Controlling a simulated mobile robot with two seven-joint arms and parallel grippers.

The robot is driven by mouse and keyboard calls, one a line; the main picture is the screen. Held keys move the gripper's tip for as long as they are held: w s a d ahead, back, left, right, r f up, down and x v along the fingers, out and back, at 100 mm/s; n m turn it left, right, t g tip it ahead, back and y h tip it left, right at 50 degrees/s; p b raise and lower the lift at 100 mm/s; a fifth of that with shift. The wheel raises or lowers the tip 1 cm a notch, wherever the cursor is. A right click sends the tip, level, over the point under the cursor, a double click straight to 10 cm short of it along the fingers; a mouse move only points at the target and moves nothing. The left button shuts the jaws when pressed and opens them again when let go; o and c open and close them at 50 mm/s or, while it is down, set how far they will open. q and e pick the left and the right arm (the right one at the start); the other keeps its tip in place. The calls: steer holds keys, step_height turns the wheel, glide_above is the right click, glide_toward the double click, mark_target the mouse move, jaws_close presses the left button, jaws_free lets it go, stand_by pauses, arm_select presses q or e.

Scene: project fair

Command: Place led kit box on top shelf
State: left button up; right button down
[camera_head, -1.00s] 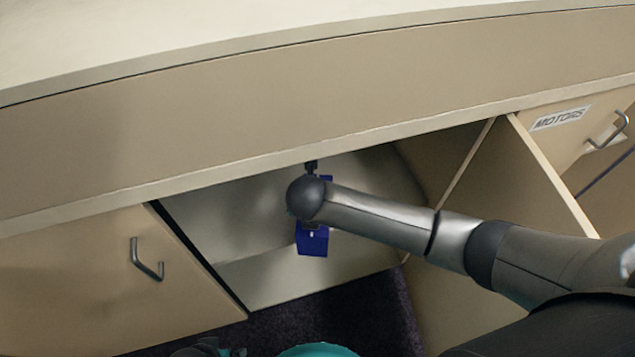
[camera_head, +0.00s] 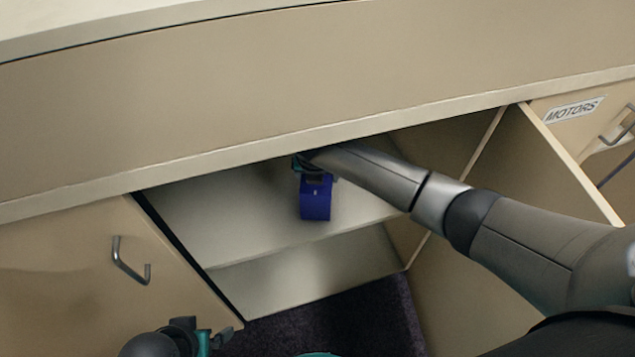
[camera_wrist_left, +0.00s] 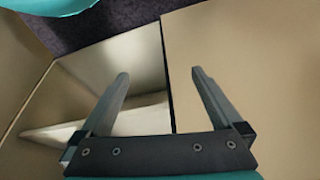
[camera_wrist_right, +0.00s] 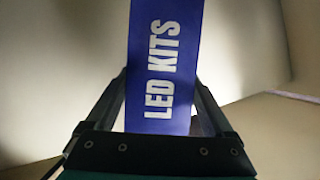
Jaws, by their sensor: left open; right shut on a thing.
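The blue LED kit box (camera_head: 316,198) is inside the open cabinet, over the upper shelf (camera_head: 240,215). Its "LED KITS" label faces the right wrist view, where the box (camera_wrist_right: 163,60) stands between the fingers. My right gripper (camera_wrist_right: 163,105) is shut on the box; in the head view my arm partly hides it. I cannot tell whether the box touches the shelf. My left gripper (camera_wrist_left: 158,80) is open and empty, in front of the cabinet at the lower left.
A closed cabinet door (camera_head: 75,270) with a metal handle is at the left. The open door (camera_head: 545,170) and a "MOTORS" front (camera_head: 574,110) are at the right. The counter's front panel (camera_head: 300,80) overhangs the opening. Dark carpet (camera_head: 345,320) lies below.

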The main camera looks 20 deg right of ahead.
mark_target(316, 212)
arm_select(q)
steer(key=shift+w+r, duration=0.1)
steer(key=shift+r, duration=0.8)
arm_select(e)
steer(key=shift+s+f, duration=0.15)
steer(key=shift+f, duration=0.4)
steer(key=shift+f, duration=0.1)
jaws_free()
steer(key=shift+f, duration=0.1)
